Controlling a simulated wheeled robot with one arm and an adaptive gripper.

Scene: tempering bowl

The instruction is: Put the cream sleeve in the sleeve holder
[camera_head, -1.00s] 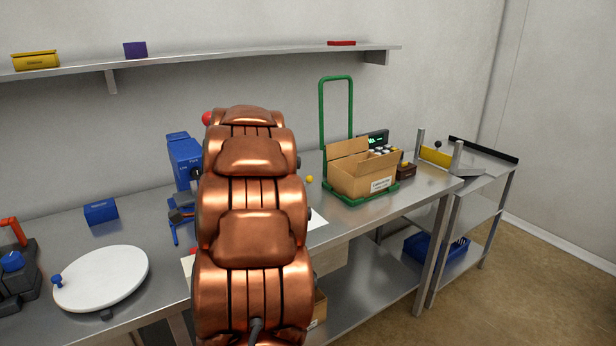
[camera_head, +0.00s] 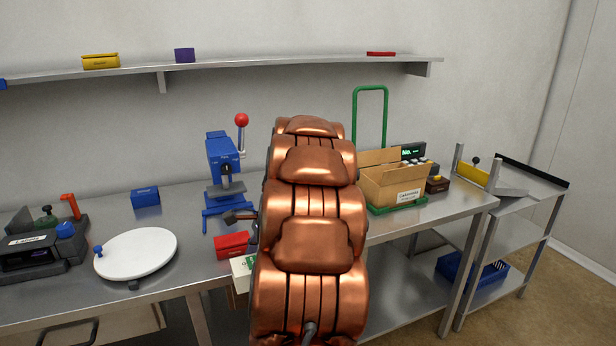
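My copper-coloured arm fills the middle of the view and hides the bench behind it. A pale box-like item with a green mark (camera_head: 242,266) shows at the bench's front edge, partly covered by the arm. I cannot tell whether it is the cream sleeve or the sleeve holder. No other thing can be surely named as either.
A red box (camera_head: 231,245) lies left of the arm, before a blue press (camera_head: 223,160). A white turntable (camera_head: 137,252) and dark machine (camera_head: 40,250) stand further left. An open carton (camera_head: 392,186) sits right, on a green-framed platform. A shelf (camera_head: 330,64) runs above.

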